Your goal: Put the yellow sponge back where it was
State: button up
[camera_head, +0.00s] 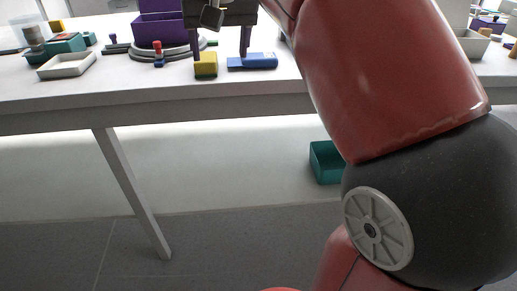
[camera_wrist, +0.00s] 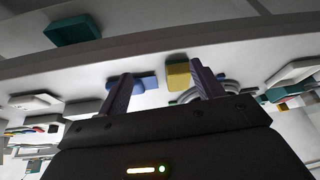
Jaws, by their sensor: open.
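The yellow sponge (camera_head: 206,64) is a small block on the white table near its front edge. It also shows in the wrist view (camera_wrist: 178,73), between the lines of my two fingers and closer to the right one. My gripper (camera_head: 220,57) is open and empty, its fingers pointing down over the table. In the head view its left fingertip is just behind the sponge and its right fingertip just behind a flat blue item (camera_head: 253,62). Whether a finger touches either one, I cannot tell. The wrist view shows both fingers (camera_wrist: 161,69) spread apart.
A purple bin (camera_head: 160,29) and a round grey base stand behind and left of the sponge. A small red-and-blue piece (camera_head: 158,53) is nearby. A white tray (camera_head: 67,66) sits left. A teal bin (camera_head: 324,162) is below the table. Bare tabletop (camera_head: 130,85) lies left of the sponge.

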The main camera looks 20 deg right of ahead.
jog(key=s+f+n, duration=0.1)
jog(key=s+f, duration=0.7)
jog(key=f, duration=0.4)
jog(key=s+f+n, duration=0.1)
jog(key=s+f, duration=0.8)
jog(key=f, duration=0.3)
jog(key=shift+s+a+t+y, duration=0.2)
jog(key=shift+s+t+y, duration=0.1)
jog(key=shift+t, duration=0.1)
